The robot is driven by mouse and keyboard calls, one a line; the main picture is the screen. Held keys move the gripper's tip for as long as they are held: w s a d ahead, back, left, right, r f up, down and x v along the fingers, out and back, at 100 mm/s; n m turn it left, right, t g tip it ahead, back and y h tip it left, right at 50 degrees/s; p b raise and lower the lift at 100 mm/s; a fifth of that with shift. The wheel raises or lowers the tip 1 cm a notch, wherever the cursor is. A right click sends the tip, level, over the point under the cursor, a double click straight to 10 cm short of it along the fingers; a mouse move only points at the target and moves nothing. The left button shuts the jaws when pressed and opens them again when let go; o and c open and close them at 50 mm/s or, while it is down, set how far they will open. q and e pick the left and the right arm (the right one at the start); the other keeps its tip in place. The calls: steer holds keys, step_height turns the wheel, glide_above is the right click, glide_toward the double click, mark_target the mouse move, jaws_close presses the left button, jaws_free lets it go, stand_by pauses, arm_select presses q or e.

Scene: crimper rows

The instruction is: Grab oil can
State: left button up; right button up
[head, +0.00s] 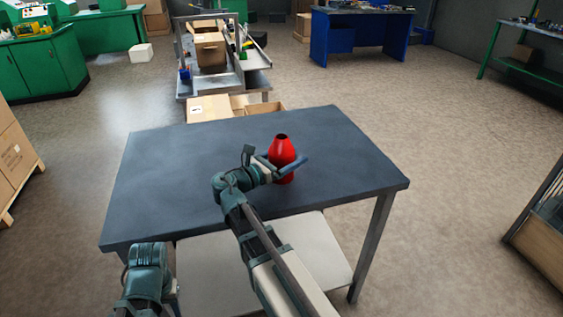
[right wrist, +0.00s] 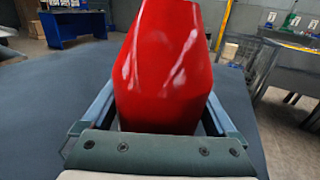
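The oil can is a red, smooth, rounded body with a narrow dark-topped neck (head: 283,150). It stands upright on the dark grey table (head: 170,185), right of the middle. In the right wrist view the red can (right wrist: 165,70) fills the centre, its top cut off. My right gripper (head: 285,166) is at the can, with one finger on each side of it. The fingers are spread wide; whether they touch the can is hard to tell. My left arm shows at the bottom left of the head view; its fingers do not show.
The tabletop around the can is otherwise bare. Behind it are cardboard boxes (head: 209,108) and a metal workbench (head: 258,82). A blue desk (head: 335,38) stands farther back. Stacked boxes (head: 15,165) are at the left edge. Open floor lies on both sides.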

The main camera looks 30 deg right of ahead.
mark_target(289, 145)
steer(key=c, duration=0.5)
steer(key=shift+o, duration=0.2)
steer(key=shift+r, duration=0.1)
step_height(289, 145, up, 3)
steer(key=p, duration=0.3)
steer(key=shift+r+p, duration=0.2)
steer(key=shift+p, duration=0.1)
steer(key=shift+s+a+r, duration=0.1)
steer(key=shift+a, duration=0.05)
steer(key=s+a+r+p, duration=0.1)
steer(key=s+a, duration=1)
steer(key=shift+r, duration=0.1)
